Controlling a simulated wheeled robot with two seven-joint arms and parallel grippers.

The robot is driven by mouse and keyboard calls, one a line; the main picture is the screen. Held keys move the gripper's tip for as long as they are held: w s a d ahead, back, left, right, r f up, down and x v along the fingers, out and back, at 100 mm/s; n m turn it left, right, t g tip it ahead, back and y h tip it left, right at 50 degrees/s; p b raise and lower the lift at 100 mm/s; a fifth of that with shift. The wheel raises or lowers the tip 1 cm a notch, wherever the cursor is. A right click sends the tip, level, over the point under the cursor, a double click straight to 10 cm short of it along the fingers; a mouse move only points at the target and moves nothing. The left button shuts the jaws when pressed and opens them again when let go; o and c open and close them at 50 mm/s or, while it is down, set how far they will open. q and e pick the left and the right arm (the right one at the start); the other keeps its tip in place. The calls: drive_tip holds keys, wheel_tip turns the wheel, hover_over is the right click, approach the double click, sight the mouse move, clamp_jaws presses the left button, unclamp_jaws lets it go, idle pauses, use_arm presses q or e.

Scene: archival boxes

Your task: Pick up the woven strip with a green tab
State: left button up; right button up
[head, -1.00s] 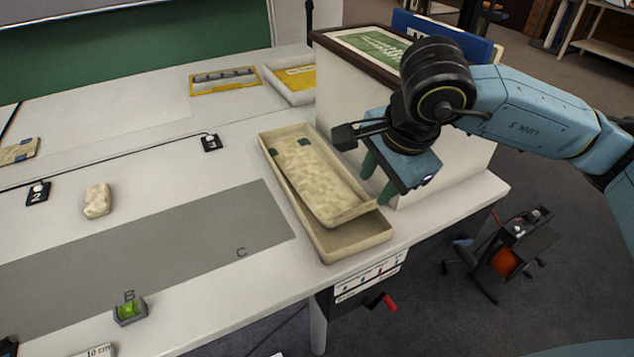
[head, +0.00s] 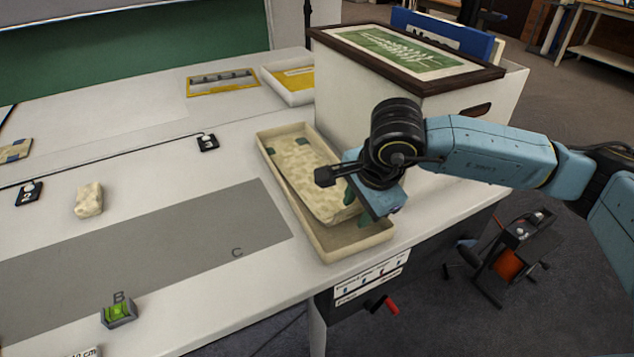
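The woven strip (head: 308,178) is mottled beige, with dark green tabs near its far end. It lies in a shallow cream tray (head: 345,250) on the table. The gripper hides part of that end, and I cannot tell whether the fingers touch the strip. My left gripper is out of view.
A large white box (head: 340,90) with a dark-framed green lid stands right behind the tray. A beige block (head: 89,199), a green level (head: 119,311) and a grey mat (head: 170,255) are to the left. The table edge is close to the tray.

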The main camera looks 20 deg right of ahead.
drive_tip(key=shift+c, duration=0.5)
clamp_jaws()
drive_tip(key=shift+r, duration=0.2)
